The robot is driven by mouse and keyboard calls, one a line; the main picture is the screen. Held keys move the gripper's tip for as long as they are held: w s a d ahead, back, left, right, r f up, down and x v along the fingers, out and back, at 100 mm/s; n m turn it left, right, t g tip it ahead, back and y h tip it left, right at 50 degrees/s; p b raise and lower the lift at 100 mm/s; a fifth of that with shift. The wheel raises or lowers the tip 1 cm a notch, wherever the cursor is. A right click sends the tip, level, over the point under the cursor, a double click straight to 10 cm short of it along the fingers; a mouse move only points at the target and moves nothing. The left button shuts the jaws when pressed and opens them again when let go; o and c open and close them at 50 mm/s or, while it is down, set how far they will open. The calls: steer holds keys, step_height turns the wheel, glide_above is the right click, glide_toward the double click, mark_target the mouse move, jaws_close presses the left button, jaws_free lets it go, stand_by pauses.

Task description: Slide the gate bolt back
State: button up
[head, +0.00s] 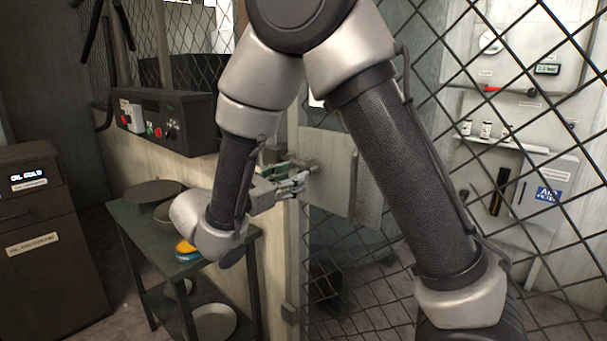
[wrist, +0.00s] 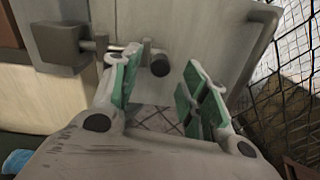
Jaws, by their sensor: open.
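The gate bolt (wrist: 101,46) shows in the wrist view as a thin metal rod running from a dark block (wrist: 60,43) on the left. A dark round knob (wrist: 160,64) is at its right end, in front of the pale gate plate (wrist: 205,25). My gripper (wrist: 165,76) is open, its green-padded fingers on either side of the knob. The left finger is close to the knob and crosses in front of the rod; I cannot tell whether it touches. In the head view my gripper (head: 293,180) is at the plate (head: 340,180), and the bolt is mostly hidden.
A mesh fence (head: 450,200) fills the right side. A control box (head: 165,118) sits on the low wall at left. A green table (head: 140,226) with pans stands beside my arm. A brown cabinet (head: 45,275) is at far left.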

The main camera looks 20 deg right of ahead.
steer(key=x, duration=0.5)
jaws_close()
